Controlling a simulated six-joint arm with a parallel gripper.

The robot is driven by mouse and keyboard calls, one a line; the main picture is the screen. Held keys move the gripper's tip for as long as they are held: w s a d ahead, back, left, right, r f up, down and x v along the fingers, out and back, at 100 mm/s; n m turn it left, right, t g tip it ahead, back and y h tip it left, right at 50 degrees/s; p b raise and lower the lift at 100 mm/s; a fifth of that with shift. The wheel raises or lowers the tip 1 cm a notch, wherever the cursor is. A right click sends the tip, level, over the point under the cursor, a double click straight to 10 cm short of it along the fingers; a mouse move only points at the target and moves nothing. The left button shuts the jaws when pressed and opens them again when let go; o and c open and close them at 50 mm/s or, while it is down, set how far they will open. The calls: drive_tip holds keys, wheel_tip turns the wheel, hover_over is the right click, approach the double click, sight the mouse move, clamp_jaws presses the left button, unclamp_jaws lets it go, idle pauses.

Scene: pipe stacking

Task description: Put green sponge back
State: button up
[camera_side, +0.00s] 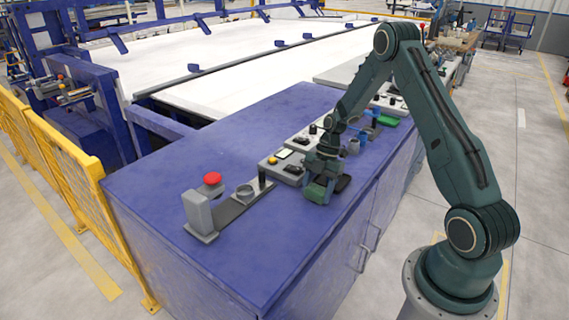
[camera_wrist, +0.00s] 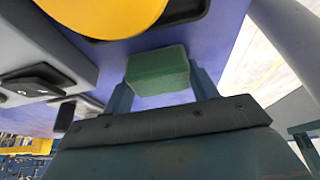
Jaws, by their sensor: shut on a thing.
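The green sponge (camera_wrist: 157,69) is a small block held between the two fingers of my gripper (camera_wrist: 160,88) in the wrist view. In the side view my gripper (camera_side: 321,178) points down low over the blue bench top, and the green sponge (camera_side: 316,193) shows at its fingertips, partly hidden by the fingers. I cannot tell whether the sponge touches the bench.
The blue bench (camera_side: 185,154) carries a row of grey control boxes (camera_side: 283,166) just behind my gripper. A red button (camera_side: 212,179) stands at the left on a grey bracket. A green block (camera_side: 388,120) lies farther back at the right.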

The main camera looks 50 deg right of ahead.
drive_tip(key=shift+f, duration=0.1)
drive_tip(key=o, duration=1)
drive_tip(key=v, duration=1.2)
drive_tip(key=shift+a+r, duration=0.1)
drive_tip(key=shift+r, duration=0.2)
